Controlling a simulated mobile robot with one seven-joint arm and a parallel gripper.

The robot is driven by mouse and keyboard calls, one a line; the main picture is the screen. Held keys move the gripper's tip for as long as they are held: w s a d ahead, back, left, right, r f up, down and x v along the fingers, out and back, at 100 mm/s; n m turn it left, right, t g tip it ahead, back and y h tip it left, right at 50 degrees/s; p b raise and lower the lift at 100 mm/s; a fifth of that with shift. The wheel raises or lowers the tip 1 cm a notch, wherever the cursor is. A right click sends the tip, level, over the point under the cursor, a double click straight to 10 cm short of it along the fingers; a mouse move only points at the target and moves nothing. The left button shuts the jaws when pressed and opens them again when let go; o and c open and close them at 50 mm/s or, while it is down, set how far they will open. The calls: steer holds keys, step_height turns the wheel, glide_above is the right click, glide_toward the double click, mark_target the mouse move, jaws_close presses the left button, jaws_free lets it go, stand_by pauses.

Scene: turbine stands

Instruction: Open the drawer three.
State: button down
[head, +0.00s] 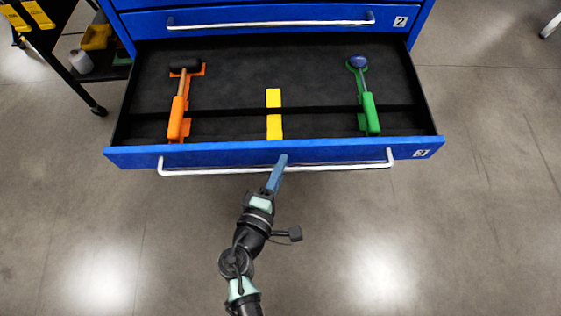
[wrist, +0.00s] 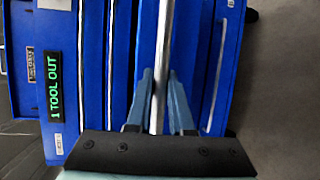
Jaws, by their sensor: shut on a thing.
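The blue drawer three (head: 290,152), with a label 3 at its front right, stands pulled out from the blue cabinet. Its long white handle (head: 215,171) runs along its front. My gripper (head: 279,165) is at the middle of this handle. In the wrist view the handle (wrist: 163,50) passes between the two blue fingers of my gripper (wrist: 158,90), which are shut on it.
Drawer two (head: 270,20) above is shut. A dark cart (head: 60,50) with yellow bins stands at the left. The grey floor in front of the drawer is clear. In the wrist view a display (wrist: 54,85) on the cabinet reads "1 TOOL OUT".

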steer(key=c, duration=0.8)
jaws_free()
steer(key=p+v, duration=0.1)
steer(key=v, duration=1.2)
steer(key=shift+w+r, duration=0.1)
steer(key=shift+w, duration=0.1)
steer(key=w+r+m, duration=0.7)
steer(key=w+r, duration=0.5)
steer(key=w, duration=0.1)
steer(key=w+d+r+m+t+y, duration=0.1)
steer(key=w+r+m+t+y, duration=0.3)
steer(key=r, duration=1.4)
step_height(320, 180, up, 18)
steer(key=d+m+t, duration=0.2)
steer(key=m+t, duration=0.1)
steer(key=s+d+r+t+y, duration=0.1)
steer(key=s+r+t, duration=0.2)
steer(key=s+r, duration=0.35)
steer(key=s+r+t+y, duration=0.1)
steer(key=s+r+t, duration=0.25)
steer(key=r, duration=0.65)
step_height(320, 180, up, 21)
steer(key=p, duration=2.2)
steer(key=shift+w+a+g, duration=0.15)
steer(key=shift+w+g, duration=0.2)
steer(key=shift+g, duration=0.1)
